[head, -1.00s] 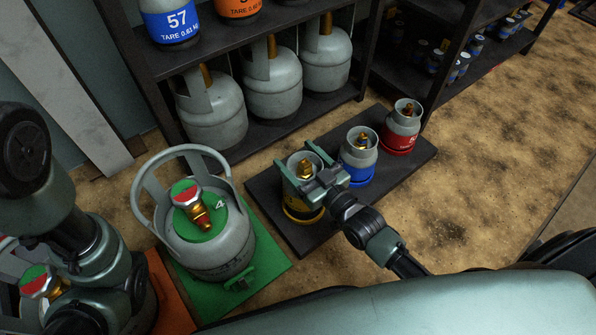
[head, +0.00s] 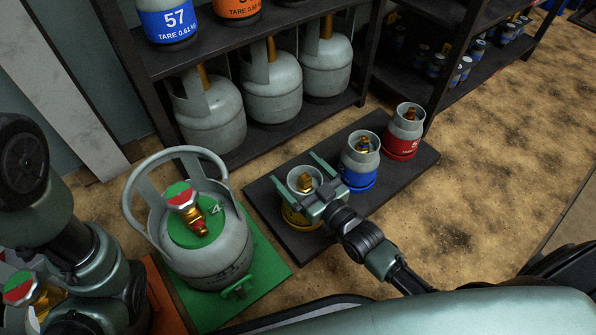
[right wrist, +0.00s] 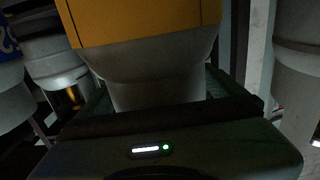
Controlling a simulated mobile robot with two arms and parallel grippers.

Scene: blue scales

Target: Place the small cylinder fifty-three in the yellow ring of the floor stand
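The small cylinder with the yellow band (head: 290,214) stands upright on the dark floor stand (head: 405,175), at its near left end. My gripper hides part of it, and I cannot read its number. The yellow ring under it is mostly hidden. My right gripper (head: 300,178) is open around the cylinder's grey upper part, one finger on each side. In the right wrist view the yellow band (right wrist: 140,22) and grey body fill the middle, between the fingers. My left arm shows at the left edge; its gripper is out of view.
A blue-banded cylinder (head: 359,163) and a red-banded cylinder (head: 404,132) stand farther along the stand. A large grey cylinder (head: 215,250) on a green mat (head: 270,262) is close on the left. Behind is a shelf (head: 240,145) with grey cylinders.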

